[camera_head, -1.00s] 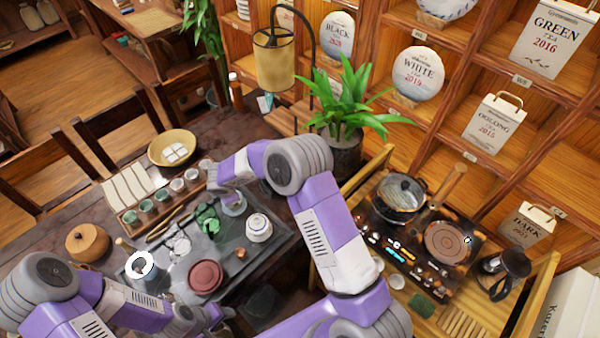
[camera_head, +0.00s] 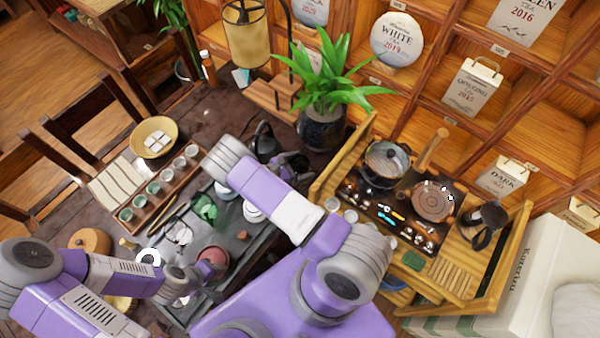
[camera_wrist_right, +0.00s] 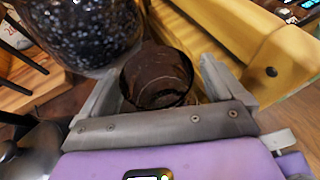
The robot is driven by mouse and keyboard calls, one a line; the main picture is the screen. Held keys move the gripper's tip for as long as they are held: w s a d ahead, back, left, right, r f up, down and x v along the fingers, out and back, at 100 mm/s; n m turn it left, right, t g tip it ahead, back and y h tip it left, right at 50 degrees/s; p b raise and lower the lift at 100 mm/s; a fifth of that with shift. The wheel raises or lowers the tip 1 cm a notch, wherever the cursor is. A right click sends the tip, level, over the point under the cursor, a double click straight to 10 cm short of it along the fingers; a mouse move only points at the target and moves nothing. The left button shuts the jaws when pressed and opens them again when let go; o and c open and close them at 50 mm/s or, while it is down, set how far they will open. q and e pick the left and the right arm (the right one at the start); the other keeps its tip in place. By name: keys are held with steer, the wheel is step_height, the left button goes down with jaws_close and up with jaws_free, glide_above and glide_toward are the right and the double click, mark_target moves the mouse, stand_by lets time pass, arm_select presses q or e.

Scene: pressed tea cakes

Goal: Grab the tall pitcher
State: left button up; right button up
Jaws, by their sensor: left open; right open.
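A dark brown round vessel (camera_wrist_right: 157,78) with an open top lies between the fingers of my right gripper (camera_wrist_right: 158,92) in the right wrist view; the fingers are open and not closed on it. It may be the tall pitcher, but its full height is hidden. In the head view my right gripper (camera_head: 290,170) is mostly behind its own arm, beside a dark handled kettle (camera_head: 264,141). A black handled pitcher (camera_head: 484,222) stands at the right on the wooden stand. My left gripper (camera_head: 192,284) is open, low over the tea tray near a reddish round pot (camera_head: 212,258).
A potted plant (camera_head: 322,132) stands close behind my right gripper; its speckled dark pot (camera_wrist_right: 85,30) crowds the wrist view. The wooden stand (camera_head: 462,270) with a stove and pot (camera_head: 385,165) is to the right. Small cups (camera_head: 153,188) line a tray at left.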

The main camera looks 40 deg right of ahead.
steer(key=shift+x, duration=1.05)
steer(key=shift+c, duration=0.2)
steer(key=c, duration=1.7)
steer(key=shift+w, duration=0.1)
jaws_close()
steer(key=shift+r, duration=0.15)
